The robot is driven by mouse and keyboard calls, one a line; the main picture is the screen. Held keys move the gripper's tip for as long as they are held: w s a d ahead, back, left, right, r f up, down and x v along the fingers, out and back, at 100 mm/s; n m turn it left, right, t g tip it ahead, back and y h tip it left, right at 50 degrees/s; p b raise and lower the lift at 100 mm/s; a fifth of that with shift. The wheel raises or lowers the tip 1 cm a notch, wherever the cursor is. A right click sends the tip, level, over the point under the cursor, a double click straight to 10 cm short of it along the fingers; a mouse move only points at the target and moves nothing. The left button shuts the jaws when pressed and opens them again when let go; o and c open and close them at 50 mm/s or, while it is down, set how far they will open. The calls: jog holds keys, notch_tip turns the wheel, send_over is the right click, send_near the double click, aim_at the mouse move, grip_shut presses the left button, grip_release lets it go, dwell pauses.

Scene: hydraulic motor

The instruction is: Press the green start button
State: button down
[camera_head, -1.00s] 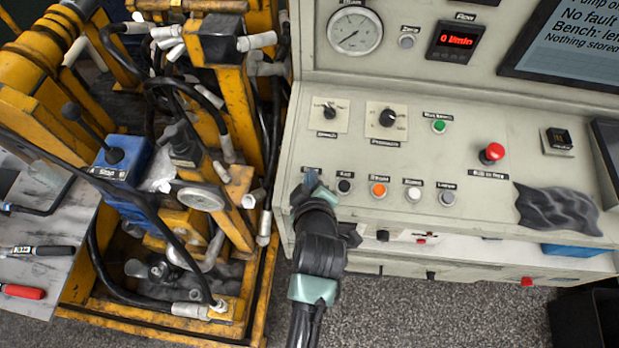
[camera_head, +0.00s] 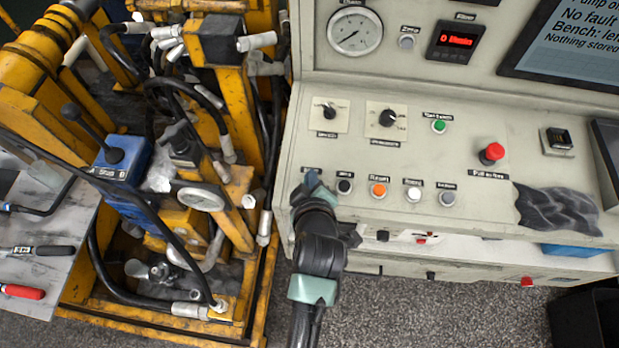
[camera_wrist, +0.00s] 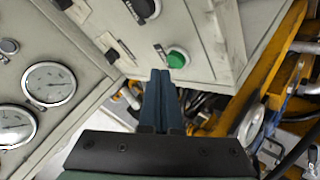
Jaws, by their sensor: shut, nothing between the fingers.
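A round green button (camera_wrist: 177,58) sits on the pale panel in the wrist view, just beyond the tips of my gripper (camera_wrist: 160,73) and slightly to their right. My gripper (camera_head: 312,180) is shut and empty, at the left end of the lower button row in the head view. It hides whatever button is at that spot there. I cannot tell whether the fingertips touch the green button. Another small green button or lamp (camera_head: 439,126) is higher on the panel, right of the two knobs.
Right of my gripper are a black button (camera_head: 345,186), an orange button (camera_head: 378,189), a white button (camera_head: 413,194) and a grey button (camera_head: 447,198). A red mushroom button (camera_head: 492,153) and a dark cloth (camera_head: 558,210) are farther right. Yellow machinery (camera_head: 200,215) stands left.

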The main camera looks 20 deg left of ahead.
jog(key=shift+f, duration=0.15)
jog(key=shift+w+f+b, duration=0.1)
jog(key=shift+f+b, duration=0.2)
jog(key=shift+b, duration=0.1)
jog(key=shift+f+b, duration=0.35)
jog(key=shift+f, duration=0.05)
dwell(0.5)
dwell(0.4)
jog(key=shift+r+p, duration=0.75)
jog(key=shift+r, duration=0.05)
jog(key=r+p, duration=0.3)
jog(key=s+r+p, duration=0.1)
jog(key=r, duration=0.1)
jog(key=shift+d, duration=0.15)
dwell(0.7)
